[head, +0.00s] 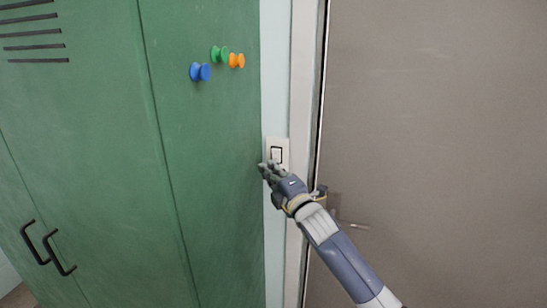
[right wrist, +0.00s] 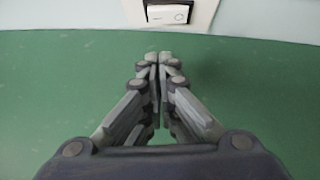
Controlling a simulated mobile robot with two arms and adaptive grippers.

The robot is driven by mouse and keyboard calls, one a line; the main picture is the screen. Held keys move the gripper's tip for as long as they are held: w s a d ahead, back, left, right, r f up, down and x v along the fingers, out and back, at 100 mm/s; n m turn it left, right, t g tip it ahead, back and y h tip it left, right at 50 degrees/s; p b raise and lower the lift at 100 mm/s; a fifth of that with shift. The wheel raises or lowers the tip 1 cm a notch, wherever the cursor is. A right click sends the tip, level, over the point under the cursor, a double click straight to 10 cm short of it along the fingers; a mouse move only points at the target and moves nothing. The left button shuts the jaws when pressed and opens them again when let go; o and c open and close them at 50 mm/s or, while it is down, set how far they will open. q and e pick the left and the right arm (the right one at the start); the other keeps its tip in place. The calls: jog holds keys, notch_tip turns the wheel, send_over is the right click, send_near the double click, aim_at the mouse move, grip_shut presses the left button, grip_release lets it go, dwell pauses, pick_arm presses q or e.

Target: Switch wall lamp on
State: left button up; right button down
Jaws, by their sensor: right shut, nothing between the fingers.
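A white wall switch (head: 277,150) with a dark-edged rocker sits on the narrow pale wall strip between the green locker and the door frame. It also shows at the top of the right wrist view (right wrist: 185,13), partly cut off by the frame edge. My right gripper (head: 266,168) is at the lower left of the switch in the head view, its fingertips close to the plate. In the right wrist view my right gripper (right wrist: 158,60) is shut and empty, with its tips just below the switch. I cannot tell whether they touch it. No lamp and no left gripper are in view.
A green locker (head: 200,150) with dark handles (head: 48,248) fills the left side, close beside the switch. Blue, green and orange magnets (head: 201,72) sit on its side. A grey-brown door (head: 440,120) with a lever handle (head: 352,225) is at the right.

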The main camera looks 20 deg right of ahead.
aim_at(274, 158)
pick_arm(q)
jog(key=shift+s+r+p, duration=0.5)
jog(key=shift+r+p, duration=0.25)
jog(key=shift+r, duration=0.15)
pick_arm(e)
jog(key=shift+w+d+r, duration=0.15)
jog(key=shift+w+d, duration=0.4)
jog(key=shift+w, duration=0.35)
jog(key=shift+w+d+r, duration=0.15)
jog(key=shift+w+d, duration=0.35)
jog(key=shift+w, duration=0.4)
jog(key=shift+w+d+r+m+g+p, duration=0.25)
jog(key=shift+r+p, duration=0.25)
jog(key=shift+p, duration=0.55)
jog(key=shift+f, duration=0.3)
pick_arm(q)
jog(key=shift+r, duration=0.85)
